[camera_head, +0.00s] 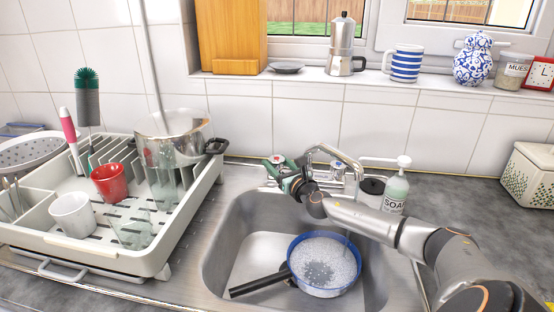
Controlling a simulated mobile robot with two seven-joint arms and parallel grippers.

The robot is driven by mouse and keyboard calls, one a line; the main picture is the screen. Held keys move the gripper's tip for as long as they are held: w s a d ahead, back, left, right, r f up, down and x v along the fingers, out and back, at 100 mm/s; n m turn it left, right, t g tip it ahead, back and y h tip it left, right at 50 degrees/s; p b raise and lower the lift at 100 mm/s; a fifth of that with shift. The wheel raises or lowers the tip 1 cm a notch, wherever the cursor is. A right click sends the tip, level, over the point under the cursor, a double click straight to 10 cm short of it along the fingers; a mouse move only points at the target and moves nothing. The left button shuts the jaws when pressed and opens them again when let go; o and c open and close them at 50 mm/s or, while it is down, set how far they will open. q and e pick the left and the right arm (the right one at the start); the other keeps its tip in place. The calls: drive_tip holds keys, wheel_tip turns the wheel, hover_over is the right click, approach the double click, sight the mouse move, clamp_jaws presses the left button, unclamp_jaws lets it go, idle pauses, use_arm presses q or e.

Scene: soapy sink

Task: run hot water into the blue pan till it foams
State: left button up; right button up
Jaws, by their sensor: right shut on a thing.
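The blue pan (357,275) stands in the sink basin, its black handle (262,285) pointing left. White foamy bubbles cover most of its inside, with a darker grey patch in the middle. The chrome tap (345,158) rises behind the basin, its spout above the pan side of the sink. My right gripper (283,172) reaches across from the right and is shut on the hot tap handle (278,159) at the tap's left; the gripper hides part of it. I cannot make out a water stream clearly. My left gripper is not in view.
A white dish rack (125,260) with cups, glasses and a steel pot (172,138) stands left of the sink. A soap bottle (396,191) and a dark-sided jar (371,188) stand right of the tap, close behind my right arm. The counter farther right is mostly clear.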

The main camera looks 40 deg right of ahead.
drive_tip(key=m+h+p, duration=0.1)
drive_tip(key=h+p, duration=0.1)
drive_tip(key=m+g+h+p, duration=0.1)
drive_tip(key=h+p, duration=0.1)
drive_tip(key=p, duration=0.1)
drive_tip(key=shift+a+r+m+g, duration=0.1)
drive_tip(key=shift+r+m+g, duration=0.2)
drive_tip(key=shift+r+m, duration=0.1)
drive_tip(key=shift+f+m+g+h+p, duration=0.2)
drive_tip(key=shift+m+g+h+p, duration=0.15)
drive_tip(key=shift+m+g+h, duration=0.45)
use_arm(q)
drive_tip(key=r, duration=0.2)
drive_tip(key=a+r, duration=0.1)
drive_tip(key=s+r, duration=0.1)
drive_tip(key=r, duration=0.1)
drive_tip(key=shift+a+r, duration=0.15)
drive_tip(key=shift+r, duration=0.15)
use_arm(e)
drive_tip(key=shift+f+h, duration=0.1)
drive_tip(key=shift+h, duration=0.5)
drive_tip(key=o, duration=1.4)
use_arm(q)
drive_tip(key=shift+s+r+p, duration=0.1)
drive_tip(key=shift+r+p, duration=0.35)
drive_tip(key=shift+p, duration=0.05)
use_arm(e)
drive_tip(key=v, duration=1.2)
drive_tip(key=shift+s+a, duration=0.1)
drive_tip(key=shift+s, duration=0.05)
